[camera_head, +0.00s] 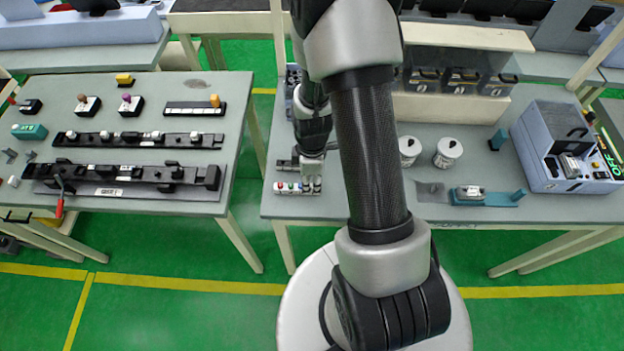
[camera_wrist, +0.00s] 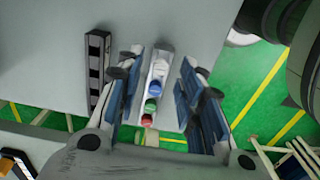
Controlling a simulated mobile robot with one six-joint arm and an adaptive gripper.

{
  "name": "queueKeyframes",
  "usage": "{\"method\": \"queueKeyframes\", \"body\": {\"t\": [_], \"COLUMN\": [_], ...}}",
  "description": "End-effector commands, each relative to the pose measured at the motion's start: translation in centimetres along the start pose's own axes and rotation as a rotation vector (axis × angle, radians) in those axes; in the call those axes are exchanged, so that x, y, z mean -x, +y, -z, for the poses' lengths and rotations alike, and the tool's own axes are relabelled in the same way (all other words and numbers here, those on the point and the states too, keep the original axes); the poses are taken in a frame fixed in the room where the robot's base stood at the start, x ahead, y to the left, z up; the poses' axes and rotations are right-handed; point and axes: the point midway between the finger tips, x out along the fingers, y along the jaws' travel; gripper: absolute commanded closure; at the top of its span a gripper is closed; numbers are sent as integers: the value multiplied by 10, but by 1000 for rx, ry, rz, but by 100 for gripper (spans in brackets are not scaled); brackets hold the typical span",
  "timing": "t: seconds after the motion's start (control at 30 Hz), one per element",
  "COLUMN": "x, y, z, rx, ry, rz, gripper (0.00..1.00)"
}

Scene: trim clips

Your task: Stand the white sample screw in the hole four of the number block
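A pale rack (camera_wrist: 170,112) holds a row of red, green and blue screws (camera_wrist: 150,105). A whitish piece (camera_wrist: 161,70), perhaps the white sample screw, is beyond the blue one. The same row (camera_head: 290,187) shows at the table's front left in the head view. My gripper (camera_wrist: 162,75) is over the rack, its fingers apart on either side of the row; I see nothing gripped.
White cups (camera_head: 448,153), a teal fixture with a part (camera_head: 470,194) and a blue machine (camera_head: 572,150) stand to the right on the same table (camera_head: 350,207). A separate left table (camera_head: 235,100) holds black rails (camera_head: 130,175). A gap divides the tables.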

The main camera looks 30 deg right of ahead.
Motion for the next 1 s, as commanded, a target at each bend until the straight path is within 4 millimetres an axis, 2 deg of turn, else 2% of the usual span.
{"method": "queueKeyframes", "body": {"t": [0.3,0.5,0.7,1.0], "x": [65,98,112,113], "y": [1,1,0,0], "z": [0,0,0,0], "rx": [0,0,0,0], "ry": [2,1,0,0], "rz": [-6,-4,-1,0], "gripper": [65,65,65,65]}}
